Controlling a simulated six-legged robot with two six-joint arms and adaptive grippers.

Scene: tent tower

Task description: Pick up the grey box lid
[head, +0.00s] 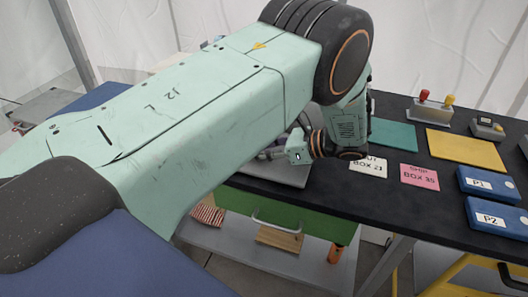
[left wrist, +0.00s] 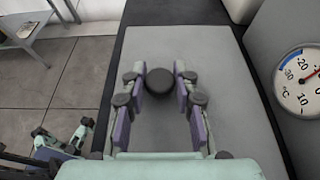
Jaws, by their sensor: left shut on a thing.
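The grey box lid (left wrist: 175,55) is a flat grey panel with a dark round knob (left wrist: 160,80). In the head view, part of the lid (head: 285,174) shows at the near left end of the black table, mostly behind my left arm. My left gripper (left wrist: 160,84) has its two purple-padded fingers closed on the knob, one on each side. In the head view this gripper (head: 272,153) is low over the lid and partly hidden. I cannot tell whether the lid is raised.
The black table (head: 390,203) holds a pink card (head: 419,175), a white card (head: 368,167), a yellow mat (head: 465,150), a teal mat (head: 393,134) and blue boxes (head: 487,183) to the right. A dial thermometer (left wrist: 302,78) stands close beside the lid. A green drawer (head: 290,222) is below.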

